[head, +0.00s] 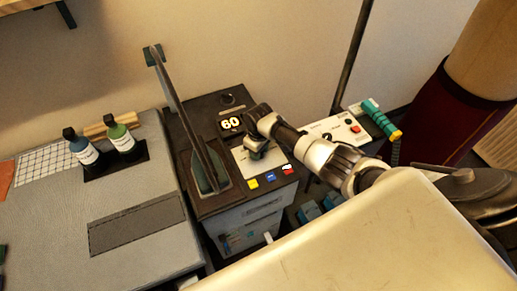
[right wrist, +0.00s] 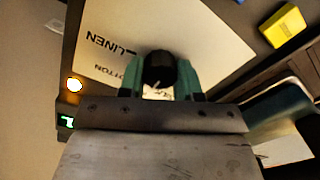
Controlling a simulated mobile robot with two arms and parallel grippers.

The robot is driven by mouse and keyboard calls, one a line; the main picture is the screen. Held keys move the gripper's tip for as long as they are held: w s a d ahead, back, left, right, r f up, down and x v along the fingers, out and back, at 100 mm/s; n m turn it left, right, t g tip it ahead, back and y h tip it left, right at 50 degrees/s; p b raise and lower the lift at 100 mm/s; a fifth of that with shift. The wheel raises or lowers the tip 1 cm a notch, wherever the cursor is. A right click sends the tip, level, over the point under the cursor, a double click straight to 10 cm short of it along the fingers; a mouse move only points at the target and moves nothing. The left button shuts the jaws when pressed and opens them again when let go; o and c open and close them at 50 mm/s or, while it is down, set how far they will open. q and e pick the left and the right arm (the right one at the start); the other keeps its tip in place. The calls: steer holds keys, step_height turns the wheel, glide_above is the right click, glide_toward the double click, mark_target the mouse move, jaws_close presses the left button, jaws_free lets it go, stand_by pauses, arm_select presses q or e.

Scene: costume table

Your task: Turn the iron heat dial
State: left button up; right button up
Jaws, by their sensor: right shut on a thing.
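The iron heat dial (right wrist: 159,67) is a round black knob on a white panel (right wrist: 112,35) lettered "LINEN" and "COTTON". My right gripper (right wrist: 158,80) has a teal finger on each side of the dial and is shut on it. In the head view my right gripper (head: 257,150) reaches down onto the white panel (head: 244,163), and its wrist and fingers mostly hide the dial there. My left gripper is not in view.
A tall thin grey plate (head: 180,108) stands upright left of the panel. Two bottles (head: 121,141) stand on the grey table (head: 130,198) at left. A white control box (head: 333,132) is at right.

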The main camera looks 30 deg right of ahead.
steer(key=shift+r, duration=0.1)
stand_by(0.4)
steer(key=o, duration=0.9)
step_height(320, 180, up, 11)
steer(key=shift+d+f+b, duration=0.1)
steer(key=shift+b, duration=0.35)
